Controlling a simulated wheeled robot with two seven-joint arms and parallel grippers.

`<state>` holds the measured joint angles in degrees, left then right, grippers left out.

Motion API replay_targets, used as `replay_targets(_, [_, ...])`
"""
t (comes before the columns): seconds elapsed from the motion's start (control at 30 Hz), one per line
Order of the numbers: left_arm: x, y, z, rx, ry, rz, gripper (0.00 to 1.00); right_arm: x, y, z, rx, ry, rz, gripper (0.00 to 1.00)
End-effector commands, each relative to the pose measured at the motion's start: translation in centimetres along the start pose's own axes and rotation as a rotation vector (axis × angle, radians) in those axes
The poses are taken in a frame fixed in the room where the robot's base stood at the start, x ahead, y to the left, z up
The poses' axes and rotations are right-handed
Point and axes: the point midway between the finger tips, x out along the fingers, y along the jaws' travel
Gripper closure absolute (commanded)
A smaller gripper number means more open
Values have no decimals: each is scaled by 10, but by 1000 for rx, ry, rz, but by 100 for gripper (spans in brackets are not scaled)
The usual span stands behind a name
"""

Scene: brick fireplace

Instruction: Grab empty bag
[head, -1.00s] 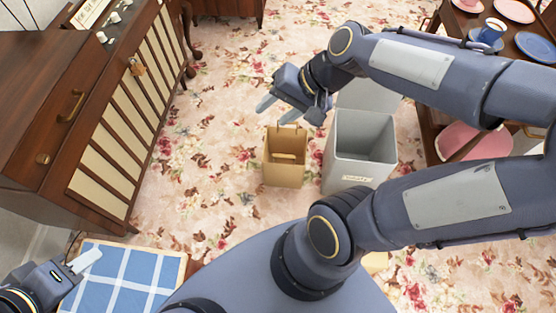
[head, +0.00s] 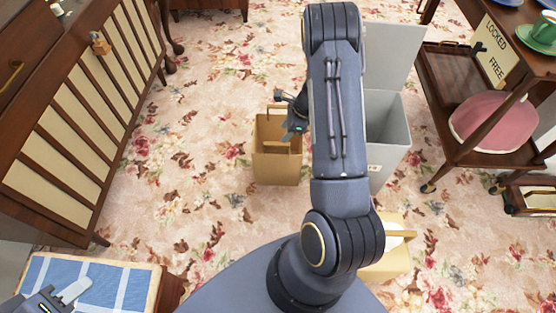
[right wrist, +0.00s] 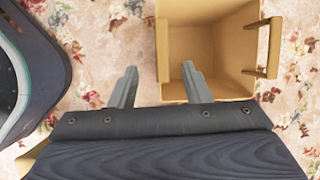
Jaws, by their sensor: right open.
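The empty tan bag (head: 275,167) stands upright and open on the carpet, with two handles above its rim. The right wrist view looks down into its bare inside (right wrist: 205,35). My right gripper (head: 292,122) is open at the bag's right side in the head view. In the right wrist view, my right gripper (right wrist: 159,70) has its fingers spread on either side of the near handle and rim (right wrist: 162,50); contact is unclear. My left gripper (head: 62,297) is at the lower left corner, partly cut off; its jaw opening is unclear.
A grey lidded bin (head: 388,130) stands just right of the bag, partly behind my right arm. Another tan bag (head: 385,262) with something white inside is nearer. A wooden cabinet (head: 75,120) is left, a trolley (head: 450,75) right. Carpet left of the bag is clear.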

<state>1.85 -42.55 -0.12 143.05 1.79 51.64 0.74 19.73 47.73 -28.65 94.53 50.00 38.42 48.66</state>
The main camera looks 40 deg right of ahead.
Motion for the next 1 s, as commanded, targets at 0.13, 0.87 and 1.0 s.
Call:
replay_targets(0.13, [8, -4, 4, 0, 0, 0, 64, 23, -2, -14, 43, 18, 2, 56])
replay_targets(0.87, [35, -16, 18, 0, 0, 0, 64, 96, -3, -10, 42, 17, 0, 56])
replay_targets(1.0, [34, -16, 17, 0, 0, 0, 64, 95, -3, -10, 41, 17, 1, 56])
